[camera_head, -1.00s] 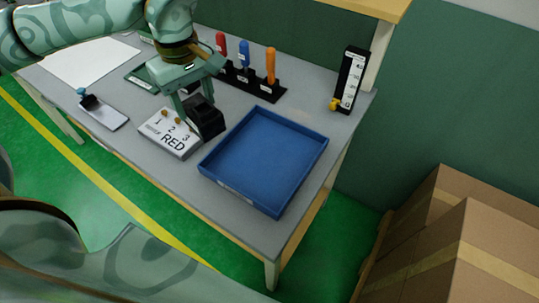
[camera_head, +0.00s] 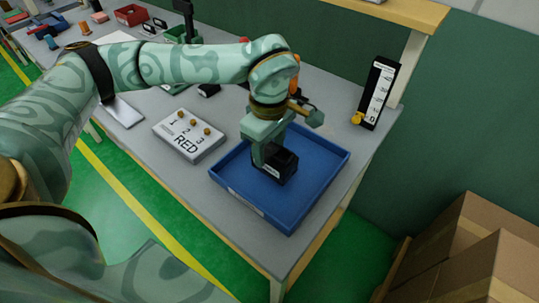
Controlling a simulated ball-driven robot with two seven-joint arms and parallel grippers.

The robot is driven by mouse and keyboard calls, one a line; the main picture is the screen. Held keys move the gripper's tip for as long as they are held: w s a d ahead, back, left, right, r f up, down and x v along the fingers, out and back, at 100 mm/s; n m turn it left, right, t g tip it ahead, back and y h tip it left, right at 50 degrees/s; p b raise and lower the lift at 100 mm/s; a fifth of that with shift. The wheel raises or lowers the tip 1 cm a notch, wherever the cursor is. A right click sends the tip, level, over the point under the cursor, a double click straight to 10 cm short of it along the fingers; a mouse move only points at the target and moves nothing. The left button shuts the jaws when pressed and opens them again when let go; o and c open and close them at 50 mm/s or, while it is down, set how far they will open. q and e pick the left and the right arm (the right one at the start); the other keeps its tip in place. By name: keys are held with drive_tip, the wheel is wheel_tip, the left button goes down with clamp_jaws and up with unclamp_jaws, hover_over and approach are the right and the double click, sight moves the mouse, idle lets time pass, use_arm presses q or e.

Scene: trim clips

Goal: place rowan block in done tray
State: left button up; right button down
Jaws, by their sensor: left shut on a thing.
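The blue tray (camera_head: 318,187), which I take for the done tray, lies on the grey workbench near its front right corner. My left gripper (camera_head: 271,160) is over the inside of the tray, pointing down. It is shut on a black block (camera_head: 288,168), which I take for the rowan block. The block has a small pale label too small to read. It is low within the tray walls; I cannot tell if it touches the floor. My right gripper is not in view.
A white box marked RED (camera_head: 188,142) with small orange knobs stands left of the tray. A black upright gauge (camera_head: 378,92) stands at the bench's right edge. Cardboard boxes (camera_head: 465,245) are at lower right. The tray's right part is empty.

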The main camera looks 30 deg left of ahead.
sight(269, 151)
use_arm(q)
drive_tip(key=shift+a+f, duration=0.1)
drive_tip(key=shift+f, duration=1.35)
drive_tip(key=shift+f, duration=0.15)
drive_tip(key=o, duration=1.1)
drive_tip(key=shift+c, duration=0.2)
wheel_tip(269, 151, up, 12)
drive_tip(key=p, duration=0.2)
drive_tip(key=shift+r, duration=0.2)
drive_tip(key=shift+f, duration=0.1)
